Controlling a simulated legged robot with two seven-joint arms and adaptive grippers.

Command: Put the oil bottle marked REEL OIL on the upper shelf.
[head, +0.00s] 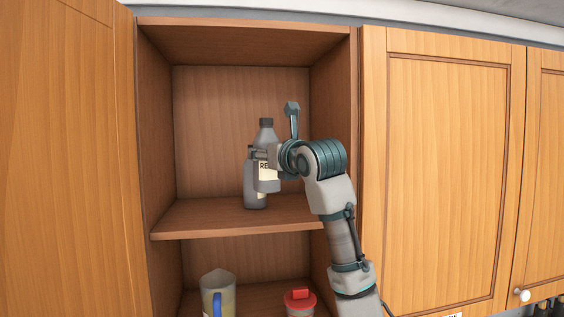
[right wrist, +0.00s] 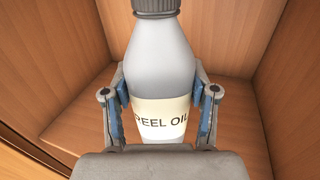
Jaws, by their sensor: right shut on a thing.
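The grey oil bottle (head: 257,200) with a dark cap and a cream label is upright in the upper compartment of the open cabinet. Its label reads "REEL OIL" in the right wrist view (right wrist: 160,75), with the first letter partly covered. My right gripper (head: 262,172) is shut on the bottle, one finger on each side, as the right wrist view (right wrist: 160,110) shows. The bottle's base appears at the level of the upper shelf (head: 190,216); I cannot tell whether it touches the board. My left gripper is not in view.
The lower shelf holds a clear jug (head: 218,290) with a blue handle and a red-lidded container (head: 300,300). The upper shelf is otherwise bare, with free room to the left of the bottle. A closed cabinet door (head: 445,170) stands at the right.

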